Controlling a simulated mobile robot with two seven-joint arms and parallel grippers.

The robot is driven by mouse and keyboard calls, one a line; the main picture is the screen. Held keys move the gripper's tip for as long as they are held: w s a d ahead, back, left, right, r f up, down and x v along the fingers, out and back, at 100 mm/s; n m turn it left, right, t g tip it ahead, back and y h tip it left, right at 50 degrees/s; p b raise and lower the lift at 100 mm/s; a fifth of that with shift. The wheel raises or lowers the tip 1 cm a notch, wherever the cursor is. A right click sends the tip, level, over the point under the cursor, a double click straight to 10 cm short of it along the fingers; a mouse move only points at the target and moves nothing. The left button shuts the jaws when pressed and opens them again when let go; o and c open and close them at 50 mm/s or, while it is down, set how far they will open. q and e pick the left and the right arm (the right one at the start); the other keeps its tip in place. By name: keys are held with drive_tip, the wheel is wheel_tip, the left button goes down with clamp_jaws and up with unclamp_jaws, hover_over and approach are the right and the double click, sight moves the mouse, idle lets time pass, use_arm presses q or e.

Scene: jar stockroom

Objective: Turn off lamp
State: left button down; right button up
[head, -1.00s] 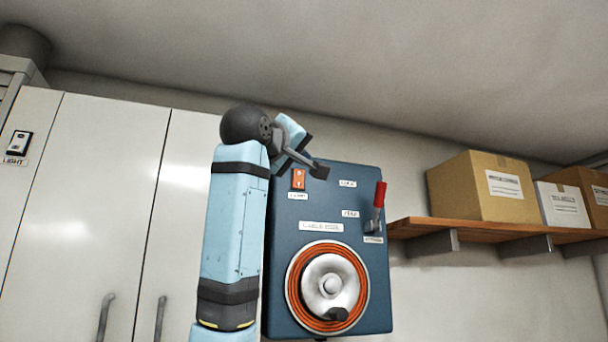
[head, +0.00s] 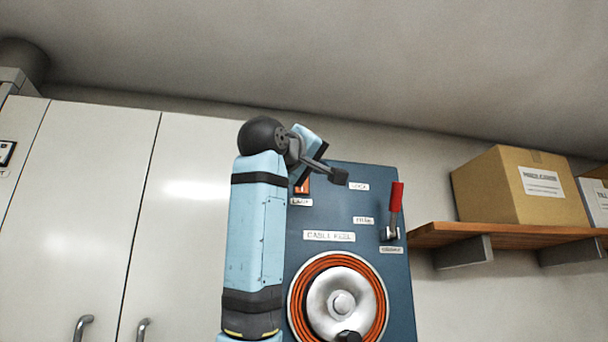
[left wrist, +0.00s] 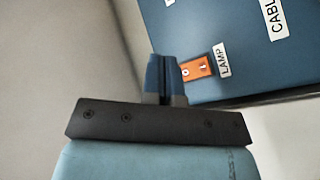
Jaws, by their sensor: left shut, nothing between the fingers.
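The lamp switch (head: 303,189) is a small orange rocker on the blue cable reel panel (head: 330,262), above a LAMP label. In the head view my left arm partly covers it. In the left wrist view the switch (left wrist: 197,69) shows its "0" and "1" marks. My left gripper (head: 339,177) is shut and empty, up and right of the switch in the head view. In the left wrist view its fingertips (left wrist: 163,74) are close beside the switch's 0 end; I cannot tell whether they touch. My right gripper is in neither view.
A red-handled lever (head: 396,200) and a reel with orange cable (head: 298,300) are on the same panel. White cabinets (head: 90,200) stand to the left. A wooden shelf (head: 430,236) with boxes (head: 510,187) is on the right.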

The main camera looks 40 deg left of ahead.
use_arm(q)
drive_tip(key=w+a+r+p, duration=0.1)
drive_tip(key=w+a, duration=0.3)
drive_tip(key=a, duration=0.1)
drive_tip(key=shift+w+a, duration=0.2)
drive_tip(key=shift+a, duration=0.15)
idle(0.3)
idle(0.7)
drive_tip(key=shift+r, duration=0.1)
idle(0.6)
drive_tip(key=shift+w, duration=0.1)
drive_tip(key=shift+w+a, duration=0.2)
drive_tip(key=shift+a, duration=0.1)
